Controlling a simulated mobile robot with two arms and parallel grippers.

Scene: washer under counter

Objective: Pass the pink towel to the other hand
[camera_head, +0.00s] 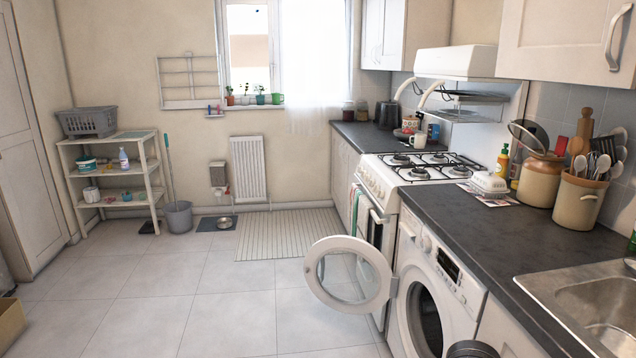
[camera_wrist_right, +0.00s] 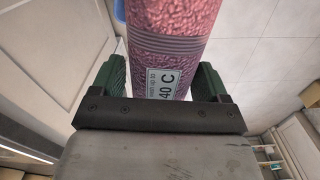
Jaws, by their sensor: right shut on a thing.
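The pink towel (camera_wrist_right: 172,30) shows in the right wrist view as a rolled, rough-textured pink bundle with greyish bands and a white "40 C" label. My right gripper (camera_wrist_right: 158,76) is shut on it, with a green-padded finger on either side. The towel extends out of the top of that view, so its far end is hidden. The towel and my right gripper cannot be made out in the head view. My left gripper is in neither view.
The washer (camera_head: 437,293) stands under the dark counter (camera_head: 490,225), its round door (camera_head: 348,275) swung open over the floor. A stove (camera_head: 395,185) is beyond it and a sink (camera_head: 590,300) at the right. The tiled floor (camera_head: 190,290) at left is mostly clear.

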